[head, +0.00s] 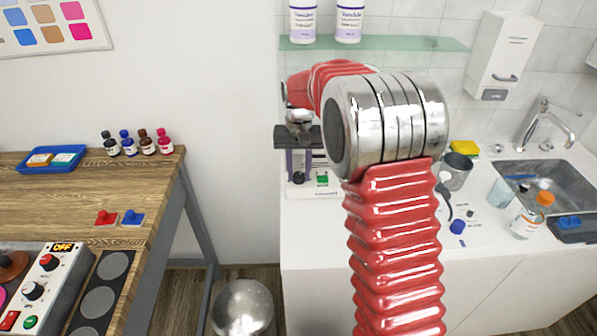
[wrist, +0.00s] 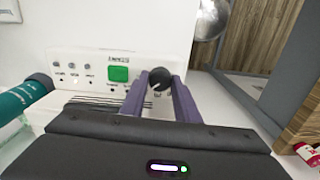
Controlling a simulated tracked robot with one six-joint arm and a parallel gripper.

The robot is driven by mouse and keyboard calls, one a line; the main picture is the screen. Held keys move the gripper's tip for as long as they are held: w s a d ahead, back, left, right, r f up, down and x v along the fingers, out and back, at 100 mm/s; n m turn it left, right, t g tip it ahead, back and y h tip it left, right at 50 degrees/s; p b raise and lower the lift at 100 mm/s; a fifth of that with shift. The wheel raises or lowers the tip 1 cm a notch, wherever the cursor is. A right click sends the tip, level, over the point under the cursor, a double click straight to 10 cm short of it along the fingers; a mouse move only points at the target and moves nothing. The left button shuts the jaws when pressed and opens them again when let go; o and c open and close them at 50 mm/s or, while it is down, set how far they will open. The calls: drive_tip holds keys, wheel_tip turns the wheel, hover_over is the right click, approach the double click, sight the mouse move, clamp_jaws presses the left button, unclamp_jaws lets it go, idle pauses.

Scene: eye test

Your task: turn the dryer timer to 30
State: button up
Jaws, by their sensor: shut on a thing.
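The dryer (head: 314,192) is a white unit on the counter, partly hidden behind my arm in the head view. In the wrist view its white panel (wrist: 80,62) carries a green button (wrist: 118,74), a few small grey controls at left and a round black knob (wrist: 160,78), likely the timer. My gripper (wrist: 160,84) has its two purple fingers closed on the knob, one on each side. In the head view the gripper (head: 298,172) reaches down at the dryer's front. The knob's scale and pointer are too small to read, so its setting cannot be told.
A teal cylinder (wrist: 22,100) lies close left of my gripper. A glass shelf (head: 375,43) with two white bottles hangs above. The counter's right side holds a grey mug (head: 455,171), an orange-capped bottle (head: 532,216) and a sink (head: 548,178). A wooden workbench (head: 90,195) stands left, across a gap.

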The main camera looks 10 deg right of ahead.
drive_tip(key=shift+w+r, duration=0.1)
drive_tip(key=o, duration=1)
drive_tip(key=shift+o, duration=0.2)
wheel_tip(320, 180, up, 14)
drive_tip(key=shift+f, duration=0.2)
drive_tip(key=n, duration=0.1)
hover_over(301, 187)
wheel_tip(301, 187, down, 4)
drive_tip(key=s+r+n+t, duration=0.1)
drive_tip(key=s+t, duration=0.1)
drive_tip(key=s, duration=1.3)
drive_tip(key=s+a+r+t, duration=0.1)
drive_tip(key=s+r+t, duration=0.1)
drive_tip(key=s, duration=1.3)
drive_tip(key=shift+s+r+n+t, duration=0.3)
drive_tip(key=shift+n+t, duration=0.1)
drive_tip(key=shift+t, duration=0.4)
